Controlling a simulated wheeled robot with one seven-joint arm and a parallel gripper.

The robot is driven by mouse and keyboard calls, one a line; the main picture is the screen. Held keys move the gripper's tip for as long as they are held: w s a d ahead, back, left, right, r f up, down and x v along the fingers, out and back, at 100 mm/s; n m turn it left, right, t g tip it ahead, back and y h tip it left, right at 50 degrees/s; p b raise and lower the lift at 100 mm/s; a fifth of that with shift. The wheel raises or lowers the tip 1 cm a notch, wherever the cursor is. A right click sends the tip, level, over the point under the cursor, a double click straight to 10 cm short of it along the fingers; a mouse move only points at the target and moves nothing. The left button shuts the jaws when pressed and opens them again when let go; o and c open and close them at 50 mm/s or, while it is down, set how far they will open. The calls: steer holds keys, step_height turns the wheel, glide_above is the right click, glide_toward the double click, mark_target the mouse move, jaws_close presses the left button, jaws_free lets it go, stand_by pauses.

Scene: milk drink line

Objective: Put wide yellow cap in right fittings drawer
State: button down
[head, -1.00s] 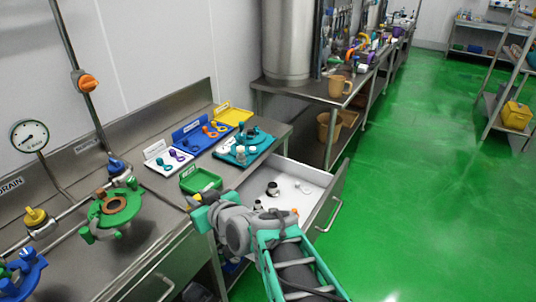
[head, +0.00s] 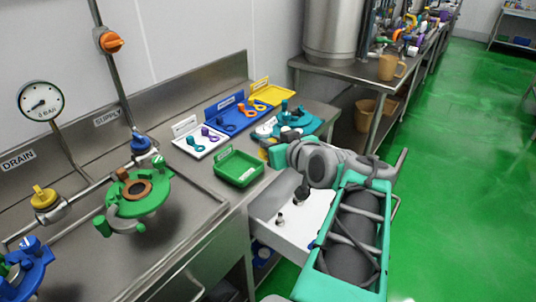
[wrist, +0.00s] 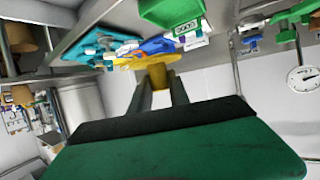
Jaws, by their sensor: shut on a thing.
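The wide yellow cap (wrist: 157,77) is between my gripper's fingertips in the wrist view. My gripper (wrist: 160,88) is shut on it. In the head view my gripper (head: 270,152) is at the bench's front edge, right of the green tray, and my wrist hides most of the cap. The open drawer (head: 313,226), with a white inside, lies below and to the right of my gripper. A few small dark and metal fittings (head: 280,218) stand in it. My arm covers the drawer's right part.
A green tray (head: 238,168), a white tray (head: 201,140), a blue tray (head: 235,118) and a yellow tray (head: 273,93) stand on the bench. A teal fixture (head: 295,122) is behind my gripper. A green valve assembly (head: 135,197) is at left. Green floor is open at right.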

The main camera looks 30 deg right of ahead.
steer(key=w+d+f, duration=0.2)
steer(key=w+f, duration=0.1)
steer(key=w, duration=0.1)
steer(key=w+d+f, duration=0.2)
steer(key=w+f, duration=0.1)
steer(key=w, duration=0.1)
steer(key=w+d+f, duration=0.3)
steer(key=w+f, duration=0.1)
steer(key=shift+w+f+p, duration=0.1)
steer(key=shift+p, duration=0.2)
steer(key=shift+f, duration=1.4)
steer(key=shift+f+b, duration=0.2)
steer(key=shift+b, duration=0.1)
steer(key=c, duration=1.2)
jaws_free()
steer(key=shift+c, duration=0.2)
steer(key=shift+r, duration=0.15)
